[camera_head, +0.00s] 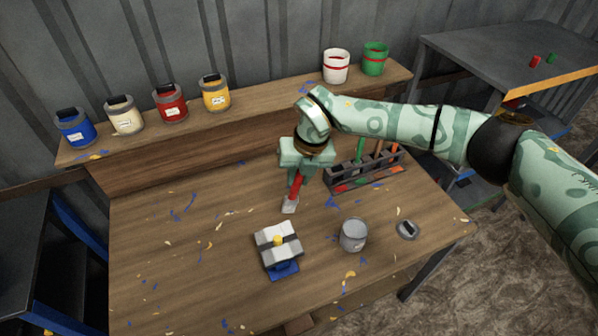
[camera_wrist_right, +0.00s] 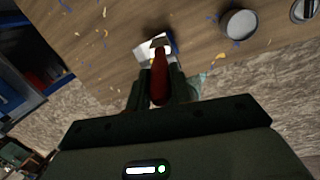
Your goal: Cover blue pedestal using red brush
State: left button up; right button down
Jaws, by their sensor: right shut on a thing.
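My right gripper (camera_head: 304,172) is shut on the red brush (camera_head: 297,186), which points down with its pale head (camera_head: 289,205) above the bench. The red handle (camera_wrist_right: 159,80) also shows between the fingers in the right wrist view. The blue pedestal (camera_head: 284,270) stands on the bench just nearer than the brush head, apart from it in the head view. A white and grey block with a yellow spot (camera_head: 278,243) sits on top, so only the pedestal's blue lower part shows. My left gripper is in neither view.
A grey open can (camera_head: 353,236) and a round lid (camera_head: 407,230) stand right of the pedestal. A rack (camera_head: 365,168) with coloured handles is behind. Blue (camera_head: 75,130), cream, red and yellow paint cans line the shelf, with white and green buckets (camera_head: 375,58).

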jog(key=m, duration=0.2)
jog(key=m+p, duration=0.1)
jog(key=shift+r+m+t, duration=0.2)
jog(key=shift+m+t, duration=0.1)
jog(key=shift+m, duration=0.1)
jog(key=m+h+p, duration=0.1)
jog(key=m, duration=0.3)
jog(key=shift+t, duration=0.3)
jog(key=m, duration=0.4)
jog(key=shift+f+h, duration=0.15)
jog(key=shift+h, duration=0.25)
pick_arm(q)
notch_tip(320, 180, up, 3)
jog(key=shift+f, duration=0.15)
pick_arm(e)
jog(key=m, duration=0.3)
jog(key=shift+m+h, duration=0.3)
pick_arm(q)
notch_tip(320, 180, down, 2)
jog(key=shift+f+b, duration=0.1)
jog(key=shift+b, duration=1)
pick_arm(e)
jog(key=s+a, duration=0.6)
jog(key=a, duration=0.5)
jog(key=shift+s+a+f, duration=0.25)
jog(key=shift+s+f, duration=0.05)
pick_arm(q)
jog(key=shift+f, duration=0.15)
